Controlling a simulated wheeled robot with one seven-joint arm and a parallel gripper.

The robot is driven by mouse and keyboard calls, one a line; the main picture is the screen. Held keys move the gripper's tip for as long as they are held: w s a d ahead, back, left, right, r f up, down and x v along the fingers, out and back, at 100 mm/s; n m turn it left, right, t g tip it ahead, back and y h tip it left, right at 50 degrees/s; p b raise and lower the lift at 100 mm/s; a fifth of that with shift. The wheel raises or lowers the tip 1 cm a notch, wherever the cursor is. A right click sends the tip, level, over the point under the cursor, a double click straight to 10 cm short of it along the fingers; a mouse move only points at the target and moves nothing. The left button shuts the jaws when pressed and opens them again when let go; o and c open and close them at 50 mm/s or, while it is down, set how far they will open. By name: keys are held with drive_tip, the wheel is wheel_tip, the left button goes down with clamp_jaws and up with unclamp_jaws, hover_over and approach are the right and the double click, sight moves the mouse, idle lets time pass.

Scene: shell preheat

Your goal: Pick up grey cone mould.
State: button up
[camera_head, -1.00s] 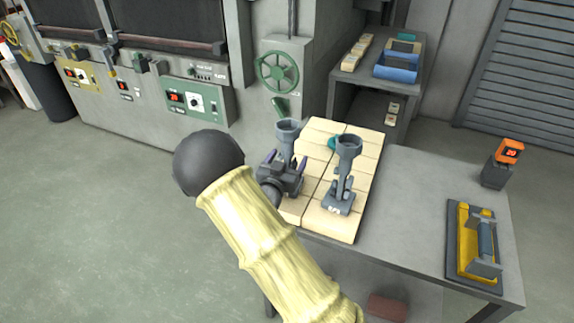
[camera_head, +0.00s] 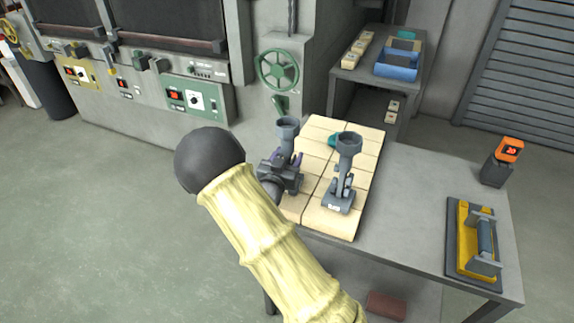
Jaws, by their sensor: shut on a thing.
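Two grey moulds with cup-shaped tops stand upright on the pale wooden boards (camera_head: 318,218) of the table. The left grey mould (camera_head: 287,127) is at the boards' left side, and its lower part is largely hidden by my gripper. The right grey mould (camera_head: 348,146) stands on a labelled base, apart from my gripper. My gripper (camera_head: 285,160) is shut on the left grey mould, around its stem below the cup. I cannot tell which of the two is the cone mould by name, as their cups look alike. The left mould appears to be still on the boards.
A green item (camera_head: 334,141) lies behind the right mould. An orange-topped display device (camera_head: 505,152) and a yellow tool on a dark plate (camera_head: 474,240) are on the table's right side. The grey tabletop (camera_head: 420,200) between is clear. A green handwheel (camera_head: 277,70) is on the machine behind.

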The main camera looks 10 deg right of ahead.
sight(291, 123)
drive_tip(key=shift+r, duration=0.1)
wheel_tip(291, 123, up, 10)
drive_tip(key=shift+f+b, duration=0.1)
drive_tip(key=shift+b, duration=0.55)
drive_tip(key=shift+w, duration=0.15)
idle(0.3)
